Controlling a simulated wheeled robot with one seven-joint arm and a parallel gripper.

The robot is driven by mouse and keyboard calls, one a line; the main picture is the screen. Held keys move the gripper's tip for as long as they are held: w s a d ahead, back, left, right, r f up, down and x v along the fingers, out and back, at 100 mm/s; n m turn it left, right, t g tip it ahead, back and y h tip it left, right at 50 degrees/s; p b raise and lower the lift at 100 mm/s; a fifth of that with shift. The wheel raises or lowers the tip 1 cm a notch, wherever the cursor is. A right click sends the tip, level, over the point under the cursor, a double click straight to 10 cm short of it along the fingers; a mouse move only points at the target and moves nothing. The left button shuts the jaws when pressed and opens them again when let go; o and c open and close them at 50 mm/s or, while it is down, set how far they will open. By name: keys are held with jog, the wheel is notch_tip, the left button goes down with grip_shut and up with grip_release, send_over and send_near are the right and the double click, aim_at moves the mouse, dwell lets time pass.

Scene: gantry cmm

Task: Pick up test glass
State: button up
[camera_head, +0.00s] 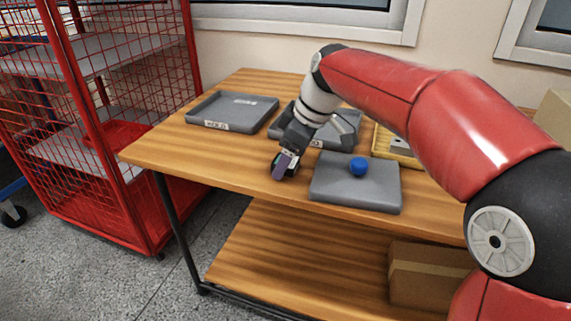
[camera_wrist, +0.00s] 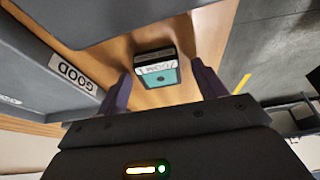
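A small dark block-like item with a white lettered label and a teal face (camera_wrist: 157,74) stands on the wooden table in the wrist view. It may be the test glass, but I cannot be sure. My gripper (camera_wrist: 161,86) is open, with one purple finger to each side of this item in the picture. The item looks ahead of the fingertips, and I see no contact. In the head view my gripper (camera_head: 285,166) is low over the table's front part, left of a grey plate; the item cannot be made out clearly there.
Grey labelled trays stand behind, one at the left (camera_head: 205,110) and one partly behind my arm (camera_head: 348,143). A tray label reading GOOD (camera_wrist: 72,73) shows in the wrist view. The table's left front (camera_head: 165,155) is clear.

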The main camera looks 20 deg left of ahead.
jog(key=c, duration=1.1)
jog(key=shift+r, duration=0.15)
notch_tip(320, 180, up, 20)
jog(key=p, duration=0.1)
jog(key=shift+p, duration=0.35)
